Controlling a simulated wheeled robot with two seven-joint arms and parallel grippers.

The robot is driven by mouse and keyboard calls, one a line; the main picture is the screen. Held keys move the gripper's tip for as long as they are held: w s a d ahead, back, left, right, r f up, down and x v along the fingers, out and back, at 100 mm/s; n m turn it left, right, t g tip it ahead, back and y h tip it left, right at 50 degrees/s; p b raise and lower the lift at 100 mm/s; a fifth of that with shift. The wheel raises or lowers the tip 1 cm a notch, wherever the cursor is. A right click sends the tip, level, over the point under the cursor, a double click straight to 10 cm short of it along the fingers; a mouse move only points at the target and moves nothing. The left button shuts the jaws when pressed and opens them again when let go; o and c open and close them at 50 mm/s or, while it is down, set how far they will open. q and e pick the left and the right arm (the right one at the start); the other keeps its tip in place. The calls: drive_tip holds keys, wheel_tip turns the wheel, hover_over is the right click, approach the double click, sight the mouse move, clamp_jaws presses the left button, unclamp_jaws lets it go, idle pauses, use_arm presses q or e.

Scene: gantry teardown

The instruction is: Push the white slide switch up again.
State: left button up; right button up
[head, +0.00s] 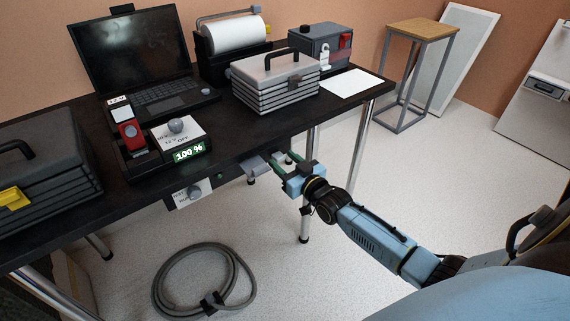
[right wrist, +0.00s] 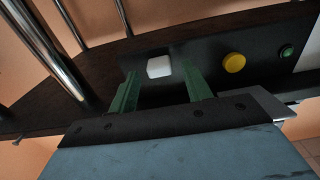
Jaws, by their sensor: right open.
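The white slide switch (right wrist: 159,67) shows in the right wrist view as a small white block on a dark panel (right wrist: 205,62) under the table. It lies between the lines of my right gripper's two green fingers, just beyond their tips. My right gripper (right wrist: 160,84) is open and nothing is between its fingers. I cannot tell whether the fingers touch the panel. In the head view my right gripper (head: 279,166) is at the table's front edge, and I cannot make out the switch there. My left gripper is not in view.
A yellow button (right wrist: 234,63) and a green button (right wrist: 287,52) sit beside the switch on the panel. A grey plate (head: 255,165) juts from the table edge left of the gripper. A metal table leg (head: 308,200) stands close by. A coiled hose (head: 165,285) lies on the floor.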

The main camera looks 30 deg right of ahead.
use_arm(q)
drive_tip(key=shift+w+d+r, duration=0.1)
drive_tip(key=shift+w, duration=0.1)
use_arm(e)
drive_tip(key=shift+w, duration=0.1)
clamp_jaws()
